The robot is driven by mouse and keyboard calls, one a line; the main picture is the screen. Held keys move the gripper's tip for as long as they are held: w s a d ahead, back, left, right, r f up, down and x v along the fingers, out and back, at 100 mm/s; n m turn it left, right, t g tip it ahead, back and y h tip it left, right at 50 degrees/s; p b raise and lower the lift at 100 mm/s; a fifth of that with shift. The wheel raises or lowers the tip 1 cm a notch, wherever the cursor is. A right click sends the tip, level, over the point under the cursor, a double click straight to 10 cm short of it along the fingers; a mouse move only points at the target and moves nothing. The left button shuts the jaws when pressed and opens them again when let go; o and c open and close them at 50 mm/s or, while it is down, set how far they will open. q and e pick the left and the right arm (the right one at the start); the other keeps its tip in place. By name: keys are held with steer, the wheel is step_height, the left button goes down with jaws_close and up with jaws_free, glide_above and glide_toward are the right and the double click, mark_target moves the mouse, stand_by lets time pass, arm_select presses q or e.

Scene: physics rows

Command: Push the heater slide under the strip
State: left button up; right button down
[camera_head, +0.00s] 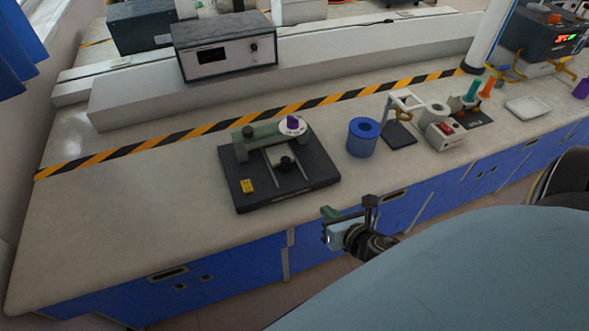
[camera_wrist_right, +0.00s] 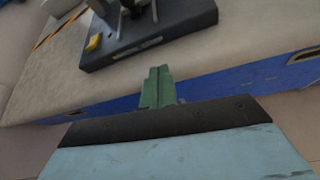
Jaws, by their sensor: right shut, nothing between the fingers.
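The heater device has a dark base plate (camera_head: 310,170) on the bench. A green-grey strip holder (camera_head: 262,137) with a purple-topped white disc (camera_head: 292,125) spans its back part. A pale slide with a black knob (camera_head: 286,163) sits in front of the holder, on the plate. In the right wrist view the base plate (camera_wrist_right: 190,22) shows at the top. My right gripper (camera_head: 328,212) is shut and empty, in front of the bench edge and apart from the device. Its green fingers (camera_wrist_right: 157,75) are together in the right wrist view. My left gripper is out of view.
A yellow label block (camera_head: 247,186) sits on the plate's front left. A blue cylinder (camera_head: 363,137) stands right of the device, with a small stand (camera_head: 398,134) beyond it. A grey instrument box (camera_head: 224,46) is behind. The bench left of the device is clear.

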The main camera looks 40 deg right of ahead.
step_height(320, 180, up, 5)
steer(key=a+n+t, duration=0.1)
steer(key=n, duration=0.1)
glide_toward(288, 165)
steer(key=shift+n, duration=0.4)
steer(key=x, duration=0.4)
steer(key=shift+w+d+f+b, duration=0.1)
steer(key=shift+w+f+b, duration=0.2)
steer(key=shift+f+b, duration=0.1)
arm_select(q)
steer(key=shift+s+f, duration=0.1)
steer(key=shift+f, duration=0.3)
arm_select(e)
steer(key=shift+w+f+y, duration=0.1)
steer(key=shift+w+y, duration=0.2)
steer(key=shift+w, duration=0.55)
steer(key=shift+d, duration=0.1)
